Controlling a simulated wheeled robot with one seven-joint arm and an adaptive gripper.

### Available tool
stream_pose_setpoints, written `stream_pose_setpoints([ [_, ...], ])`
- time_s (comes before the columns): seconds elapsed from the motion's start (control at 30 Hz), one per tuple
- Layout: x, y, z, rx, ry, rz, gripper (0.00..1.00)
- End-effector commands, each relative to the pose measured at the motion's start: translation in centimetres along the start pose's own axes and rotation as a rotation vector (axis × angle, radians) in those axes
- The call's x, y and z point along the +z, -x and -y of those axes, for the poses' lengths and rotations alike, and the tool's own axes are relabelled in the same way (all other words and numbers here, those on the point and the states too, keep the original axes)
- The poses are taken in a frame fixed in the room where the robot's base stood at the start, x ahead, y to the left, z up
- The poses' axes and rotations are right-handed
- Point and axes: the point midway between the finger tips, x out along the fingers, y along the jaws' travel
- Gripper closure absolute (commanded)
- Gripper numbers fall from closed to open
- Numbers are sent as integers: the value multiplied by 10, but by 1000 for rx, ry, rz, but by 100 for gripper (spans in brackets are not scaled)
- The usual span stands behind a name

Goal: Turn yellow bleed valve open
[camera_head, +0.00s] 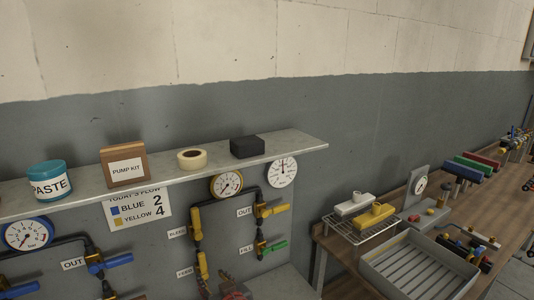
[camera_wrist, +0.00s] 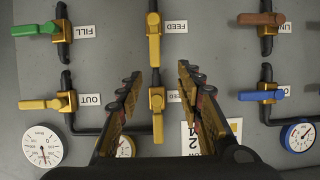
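The yellow bleed valve (camera_wrist: 157,101) shows in the wrist view, where the board appears upside down. Its yellow handle (camera_wrist: 158,128) lies in line with the vertical pipe. My gripper (camera_wrist: 161,74) is open and empty, with a finger on either side of this valve. I cannot tell whether either finger touches it. The label beside the valve is partly hidden by a finger. In the head view the bleed valve (camera_head: 197,223) is on the left pipe of the yellow-gauge group, its handle vertical, beside the "BLEED" label (camera_head: 178,232).
The yellow feed valve (camera_wrist: 154,45) is on the same pipe. A yellow out valve (camera_wrist: 55,102) and green fill valve (camera_wrist: 38,29) are on the neighbouring pipe. Blue (camera_wrist: 261,94) and brown (camera_wrist: 265,20) valves are to the right. A shelf (camera_head: 285,149) juts out above the board.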

Motion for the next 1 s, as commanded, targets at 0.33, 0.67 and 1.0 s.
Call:
stream_pose_setpoints([
  [0.33, 98, 131, -44, 53, -65, 566, 64],
  [0.67, 124, 318, -105, 217, -242, 842, 64],
  [1.0, 89, 399, -149, 406, -370, 678, 64],
])
